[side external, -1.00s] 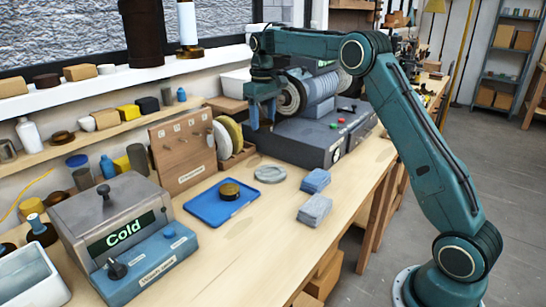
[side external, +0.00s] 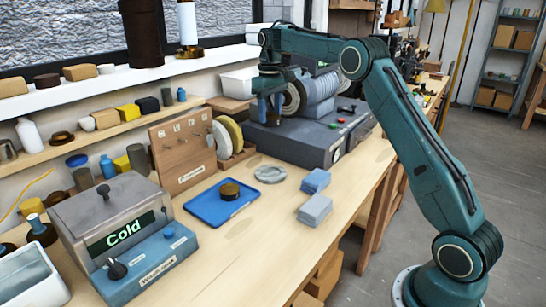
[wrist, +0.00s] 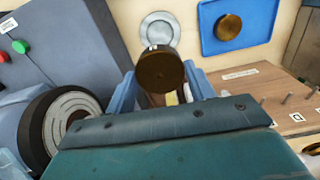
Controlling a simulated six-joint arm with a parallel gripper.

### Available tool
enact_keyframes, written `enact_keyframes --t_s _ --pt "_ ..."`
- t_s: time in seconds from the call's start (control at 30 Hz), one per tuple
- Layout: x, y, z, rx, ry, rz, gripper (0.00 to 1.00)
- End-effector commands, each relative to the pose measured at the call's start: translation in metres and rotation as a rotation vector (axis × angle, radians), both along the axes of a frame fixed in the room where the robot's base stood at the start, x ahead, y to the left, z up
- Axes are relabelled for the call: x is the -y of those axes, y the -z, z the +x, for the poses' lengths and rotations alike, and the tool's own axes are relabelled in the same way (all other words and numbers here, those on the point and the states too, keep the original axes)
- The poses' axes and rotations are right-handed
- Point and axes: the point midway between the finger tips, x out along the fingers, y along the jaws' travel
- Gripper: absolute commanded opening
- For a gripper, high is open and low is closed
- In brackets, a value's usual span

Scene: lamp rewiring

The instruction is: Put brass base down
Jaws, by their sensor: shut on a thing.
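My gripper (side external: 269,108) is in front of the grey machine at the back of the bench, above the bench top. In the wrist view my gripper (wrist: 160,85) has its blue fingers shut on a dark brown, round brass base (wrist: 160,72), held in the air. In the side view the held base is mostly hidden by the fingers. A second round brass piece (side external: 230,190) lies on the blue tray (side external: 203,213). It also shows in the wrist view (wrist: 229,27). A grey round dish (side external: 270,174) lies right of the tray.
The grey machine (side external: 300,141) with a wheel stands close to my gripper. A wooden pegboard (side external: 180,157) stands behind the tray. Blue-grey stacks (side external: 315,210) lie near the bench's front edge. Bench around the dish is clear.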

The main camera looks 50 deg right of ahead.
Motion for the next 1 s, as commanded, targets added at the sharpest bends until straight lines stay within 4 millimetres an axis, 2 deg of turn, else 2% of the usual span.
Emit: enact_keyframes --t_s 0.6,0.8,1.0 --pt "0.0 0.112 0.0 -0.002 0.0 0.001 0.31" --pt "0.0 0.13 0.0 0.001 0.0 0.0 0.31" --pt "0.0 0.133 0.0 0.002 0.0 -0.001 0.31"
